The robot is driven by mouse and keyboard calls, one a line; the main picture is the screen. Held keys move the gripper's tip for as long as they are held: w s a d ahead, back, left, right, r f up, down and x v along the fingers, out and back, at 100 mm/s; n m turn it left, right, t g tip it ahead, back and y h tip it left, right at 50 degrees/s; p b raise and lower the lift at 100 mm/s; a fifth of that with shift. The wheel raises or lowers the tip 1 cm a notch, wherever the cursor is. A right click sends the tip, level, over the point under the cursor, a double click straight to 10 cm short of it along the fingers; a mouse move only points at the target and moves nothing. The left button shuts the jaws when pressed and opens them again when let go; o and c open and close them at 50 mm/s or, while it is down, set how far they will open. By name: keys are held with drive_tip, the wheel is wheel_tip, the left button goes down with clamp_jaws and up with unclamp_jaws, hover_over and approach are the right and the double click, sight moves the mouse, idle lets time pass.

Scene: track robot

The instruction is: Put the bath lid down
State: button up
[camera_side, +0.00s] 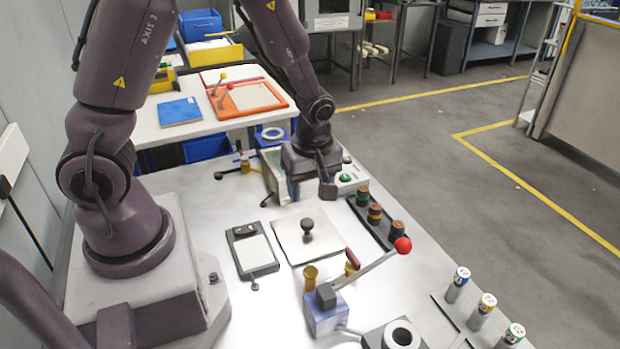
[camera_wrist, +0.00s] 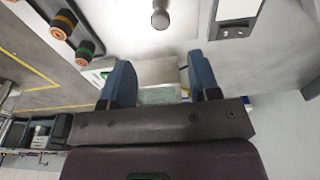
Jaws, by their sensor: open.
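A flat pale square plate with a dark round knob (camera_side: 308,238), which looks like the bath lid, lies on the table in the middle of the side view. Its knob (camera_wrist: 161,16) is at the top of the wrist view. My gripper (camera_side: 310,191) is open and empty, behind the lid and above it, apart from the knob. In the wrist view its two blue fingers (camera_wrist: 157,68) stand wide apart. The bath seems to be the pale box with a green button (camera_side: 346,178), beside and partly behind my gripper. A greenish surface (camera_wrist: 158,96) shows between the fingers.
A dark rack with several banded cylinders (camera_side: 376,214) stands right of the lid. A lever with a red ball (camera_side: 402,245) on a blue block is in front. A dark-framed device (camera_side: 252,250) lies left of it. More labelled cylinders (camera_side: 483,309) stand front right.

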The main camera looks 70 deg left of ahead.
drive_tip(key=s+d+r+m+t, duration=0.1)
drive_tip(key=s+r+m+t, duration=0.1)
drive_tip(key=r+m, duration=0.4)
drive_tip(key=s+d+r+m+t+h, duration=0.1)
drive_tip(key=s+d+r+m, duration=0.1)
drive_tip(key=s+r+m, duration=0.3)
drive_tip(key=s+d+r+m+t, duration=0.2)
drive_tip(key=s+r+m, duration=0.2)
drive_tip(key=r+m, duration=0.3)
wheel_tip(320, 180, up, 5)
drive_tip(key=shift+f+t, duration=0.2)
drive_tip(key=shift+t, duration=0.1)
